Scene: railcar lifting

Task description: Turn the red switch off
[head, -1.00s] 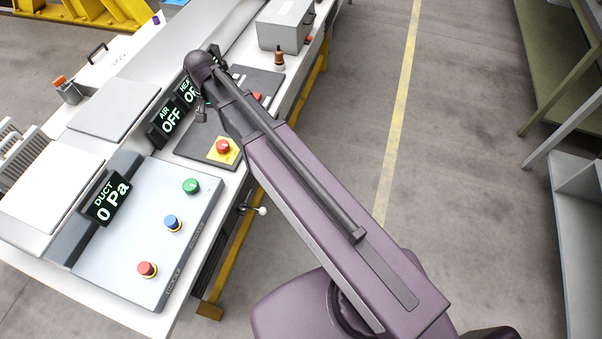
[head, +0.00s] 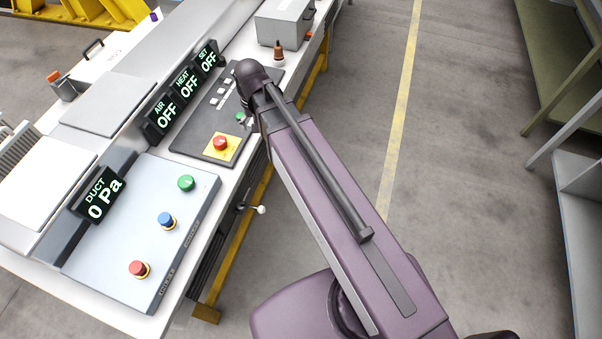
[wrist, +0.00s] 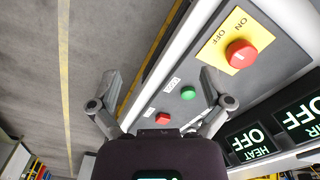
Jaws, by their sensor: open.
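The red switch (head: 220,143) is a round red knob on a yellow plate, set in the dark panel on the bench. In the wrist view the red switch (wrist: 240,53) is at upper right, with ON and OFF printed on its plate. A small pale mark shows on the knob; I cannot tell which word it points to. My gripper (wrist: 161,82) is open and empty, its two fingers spread. The switch lies outside the fingers, beyond the right one, apart from it. In the head view my arm hides most of the gripper, to the right of the switch.
A green button (wrist: 188,93) and a red button (wrist: 163,118) show between the fingers. AIR (head: 165,113), HEAT and SET displays read OFF behind the panel. A grey box (head: 146,230) nearer carries red, blue and green buttons; DUCT reads 0 Pa.

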